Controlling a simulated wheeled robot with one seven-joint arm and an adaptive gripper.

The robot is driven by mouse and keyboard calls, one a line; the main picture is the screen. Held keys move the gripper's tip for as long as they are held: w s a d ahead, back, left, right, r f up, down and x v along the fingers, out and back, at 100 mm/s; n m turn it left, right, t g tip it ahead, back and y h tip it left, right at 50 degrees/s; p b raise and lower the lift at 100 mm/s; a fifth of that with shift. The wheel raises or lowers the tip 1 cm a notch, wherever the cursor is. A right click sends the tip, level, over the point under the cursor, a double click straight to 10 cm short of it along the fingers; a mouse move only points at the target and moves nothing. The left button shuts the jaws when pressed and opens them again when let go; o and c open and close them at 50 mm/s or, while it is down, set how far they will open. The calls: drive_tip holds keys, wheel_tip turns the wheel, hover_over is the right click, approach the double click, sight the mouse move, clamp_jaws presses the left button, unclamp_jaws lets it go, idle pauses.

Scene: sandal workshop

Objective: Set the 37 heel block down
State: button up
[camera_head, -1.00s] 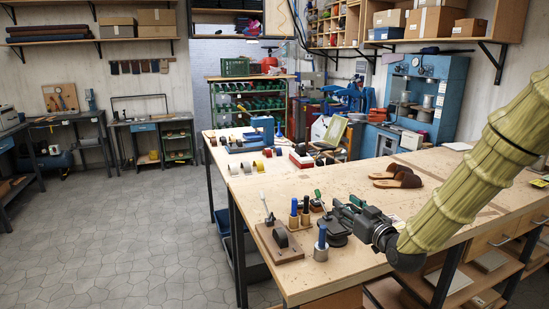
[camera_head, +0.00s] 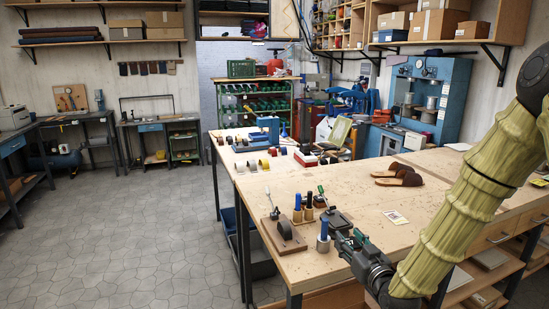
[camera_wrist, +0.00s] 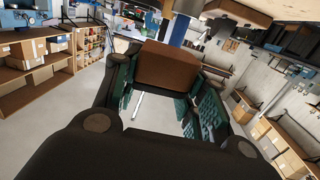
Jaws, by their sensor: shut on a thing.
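No number can be read on the block. In the head view I cannot make the block out at the fingers. Whether it touches the bench cannot be told.
Near the fingers stand a wooden board with a dark roller (camera_head: 285,235), upright handled tools (camera_head: 303,207) and a dark flat-topped item (camera_head: 336,218). A card (camera_head: 396,217) and brown sandals (camera_head: 398,176) lie further back. The bench between them is mostly clear.

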drive_tip(key=s+a+f+m+h, duration=0.1)
drive_tip(key=s+f, duration=0.3)
drive_tip(key=f, duration=0.4)
drive_tip(key=s+a+f+m+h, duration=0.1)
drive_tip(key=s+a+f+h, duration=0.1)
drive_tip(key=s+f, duration=0.3)
wheel_tip(320, 180, down, 4)
drive_tip(key=shift+a+f+m+t+h, duration=0.3)
drive_tip(key=shift+m+h, duration=0.1)
drive_tip(key=shift+h, duration=0.2)
drive_tip(key=shift+s+d, duration=0.1)
drive_tip(key=shift+d, duration=0.05)
drive_tip(key=shift+r, duration=0.15)
